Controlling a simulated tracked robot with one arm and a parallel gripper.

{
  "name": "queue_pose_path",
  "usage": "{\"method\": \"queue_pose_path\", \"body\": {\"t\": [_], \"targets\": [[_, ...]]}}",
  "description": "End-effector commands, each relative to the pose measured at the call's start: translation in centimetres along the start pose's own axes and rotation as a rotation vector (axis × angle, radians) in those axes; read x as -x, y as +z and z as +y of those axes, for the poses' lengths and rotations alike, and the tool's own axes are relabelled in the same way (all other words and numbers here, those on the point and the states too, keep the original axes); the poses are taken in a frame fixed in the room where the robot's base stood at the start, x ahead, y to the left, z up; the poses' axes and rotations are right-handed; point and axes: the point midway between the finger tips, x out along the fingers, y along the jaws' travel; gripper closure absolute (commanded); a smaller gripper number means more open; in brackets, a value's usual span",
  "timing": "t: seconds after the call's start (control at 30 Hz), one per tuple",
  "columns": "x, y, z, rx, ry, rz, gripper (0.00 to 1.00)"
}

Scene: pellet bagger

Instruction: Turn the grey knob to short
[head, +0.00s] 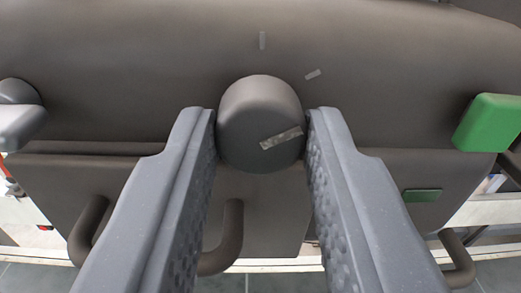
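The grey knob (258,105) is a dark grey round knob on the dark panel (170,70), in the middle of the head view. A pale pointer mark on its face lies to the lower right of its centre, tilted slightly up to the right. Two pale tick marks are on the panel: one straight above the knob (262,41) and one to its upper right (313,74). My gripper (261,135) has its two grey fingers on either side of the knob, their tips at or very near its sides. I cannot tell whether both press on it.
A green block-shaped control (488,122) sticks out at the right, and a light grey one (18,125) at the left. Below are curved dark handles (228,235) and a small green plate (422,195). The panel above the knob is clear.

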Motion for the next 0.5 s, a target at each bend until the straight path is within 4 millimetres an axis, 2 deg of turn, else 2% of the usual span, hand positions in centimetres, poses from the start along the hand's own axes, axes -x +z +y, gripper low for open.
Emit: {"method": "queue_pose_path", "body": {"t": [0.1,0.13,0.23,0.5], "targets": [[0.00,0.00,-0.01,0.000,0.000,0.000,0.96],[0.03,-0.05,-0.97,0.000,-0.004,0.000,0.96],[0.01,0.01,-0.34,0.004,-0.002,0.000,0.96],[0.00,0.16,-0.13,0.081,-0.002,0.003,0.96]]}}
